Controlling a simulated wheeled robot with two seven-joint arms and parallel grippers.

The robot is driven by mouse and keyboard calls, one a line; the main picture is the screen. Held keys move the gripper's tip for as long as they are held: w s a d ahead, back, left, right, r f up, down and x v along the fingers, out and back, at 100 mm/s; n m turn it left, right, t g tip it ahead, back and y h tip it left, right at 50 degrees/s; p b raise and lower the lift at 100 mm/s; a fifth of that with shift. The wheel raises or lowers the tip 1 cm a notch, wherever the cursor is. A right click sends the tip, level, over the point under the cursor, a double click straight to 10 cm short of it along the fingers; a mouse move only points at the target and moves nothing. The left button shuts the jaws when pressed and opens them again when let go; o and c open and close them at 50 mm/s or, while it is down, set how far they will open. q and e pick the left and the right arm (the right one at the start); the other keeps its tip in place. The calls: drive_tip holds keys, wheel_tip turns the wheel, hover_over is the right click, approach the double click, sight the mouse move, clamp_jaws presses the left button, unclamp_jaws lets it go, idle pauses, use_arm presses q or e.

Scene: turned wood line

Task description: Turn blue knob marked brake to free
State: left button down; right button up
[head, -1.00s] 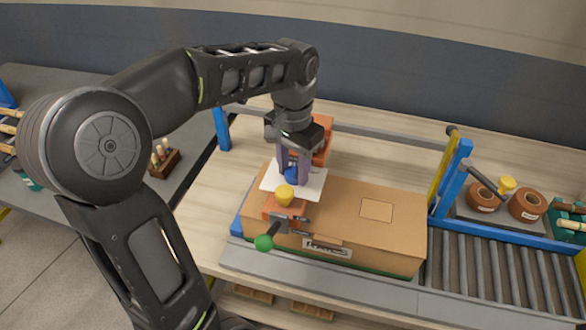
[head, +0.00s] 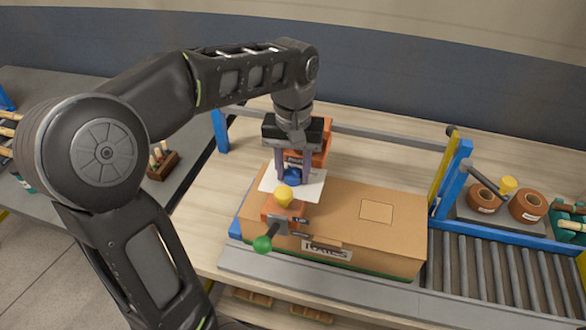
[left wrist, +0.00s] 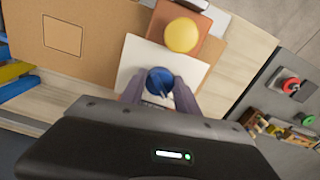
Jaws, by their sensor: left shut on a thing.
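Any marking for brake or free is hidden or too small to read. My right gripper is not in view.
An orange block stands behind my fingers.

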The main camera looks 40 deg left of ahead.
sight(293, 170)
use_arm(q)
drive_tip(key=shift+r, duration=0.1)
drive_tip(key=c, duration=1.2)
unclamp_jaws()
drive_tip(key=shift+r, duration=0.45)
wheel_tip(293, 170, up, 6)
drive_tip(key=shift+f+p, duration=0.1)
drive_tip(key=shift+p, duration=0.95)
drive_tip(key=shift+r+p, duration=0.55)
drive_tip(key=shift+r, duration=0.05)
drive_tip(key=shift+f, duration=0.1)
